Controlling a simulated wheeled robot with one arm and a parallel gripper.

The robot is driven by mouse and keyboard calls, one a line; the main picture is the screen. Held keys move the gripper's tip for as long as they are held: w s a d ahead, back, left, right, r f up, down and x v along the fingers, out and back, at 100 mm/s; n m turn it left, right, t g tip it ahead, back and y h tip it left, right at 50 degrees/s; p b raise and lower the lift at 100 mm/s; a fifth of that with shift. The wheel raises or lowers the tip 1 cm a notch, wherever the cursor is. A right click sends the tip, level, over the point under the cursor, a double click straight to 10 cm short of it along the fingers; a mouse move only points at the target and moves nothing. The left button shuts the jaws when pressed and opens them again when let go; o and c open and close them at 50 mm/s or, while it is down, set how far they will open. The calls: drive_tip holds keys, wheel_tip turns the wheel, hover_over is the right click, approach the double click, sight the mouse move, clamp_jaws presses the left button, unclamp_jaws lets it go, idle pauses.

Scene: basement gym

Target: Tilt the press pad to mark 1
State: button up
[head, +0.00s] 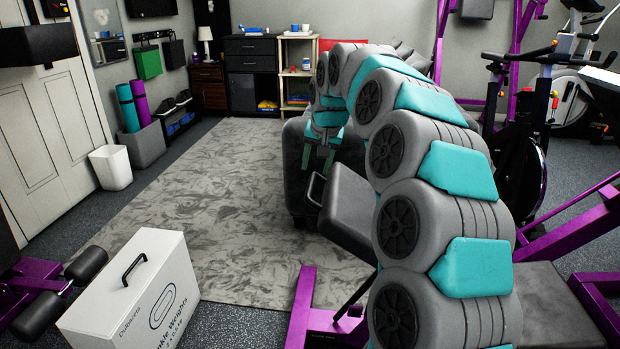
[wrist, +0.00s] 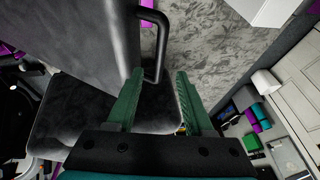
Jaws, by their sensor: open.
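The press pad (head: 348,212) is a dark grey padded board on the purple machine, tilted, right of centre in the head view. A dark loop handle (head: 315,188) sticks out from its left edge. In the wrist view the pad (wrist: 85,40) fills the upper left, with its handle (wrist: 163,45) at the top middle. My gripper (head: 318,168) is just above the handle in the head view. In the wrist view its green fingers (wrist: 159,74) are apart, and the handle's near end shows between or just beyond the tips; contact cannot be told. No numbered mark is visible.
My arm covers much of the machine. A dark padded seat (head: 298,160) stands behind the pad. A white ankle weights box (head: 135,300) is at the front left. The grey patterned rug (head: 215,190) is clear. Purple frames (head: 580,225) crowd the right.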

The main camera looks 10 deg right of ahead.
sight(311, 185)
drive_tip(key=x, duration=0.7)
drive_tip(key=shift+f, duration=0.2)
clamp_jaws()
drive_tip(key=shift+f, duration=0.1)
idle(1.1)
